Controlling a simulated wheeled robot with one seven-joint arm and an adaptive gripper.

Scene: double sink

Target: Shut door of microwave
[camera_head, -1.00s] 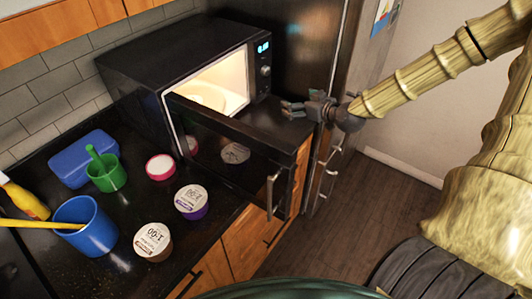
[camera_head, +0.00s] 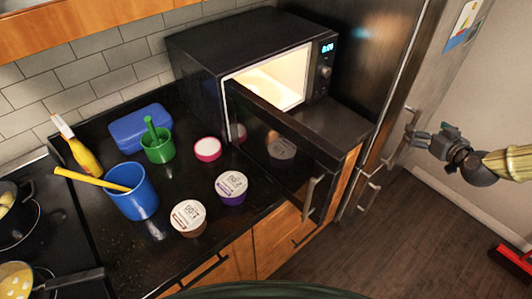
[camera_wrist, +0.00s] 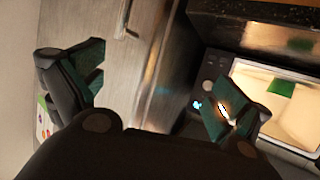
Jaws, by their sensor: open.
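The black microwave (camera_head: 235,45) stands on the dark counter with its lit inside showing. Its door (camera_head: 290,135) is swung wide open and juts out over the counter toward the front edge, with a metal handle (camera_head: 312,195) at its free end. My gripper (camera_head: 409,127) is open and empty, to the right of the door and apart from it, in front of the fridge. In the wrist view my gripper (camera_wrist: 158,88) has its fingers spread, and the microwave's lit opening (camera_wrist: 280,100) shows at the right, partly behind one finger.
A steel fridge (camera_head: 375,60) with handles stands right of the microwave. Tubs (camera_head: 187,215), a blue cup (camera_head: 133,192), a green cup (camera_head: 157,148) and a blue box (camera_head: 140,125) sit on the counter left of the door. The floor (camera_head: 400,235) in front is mostly clear.

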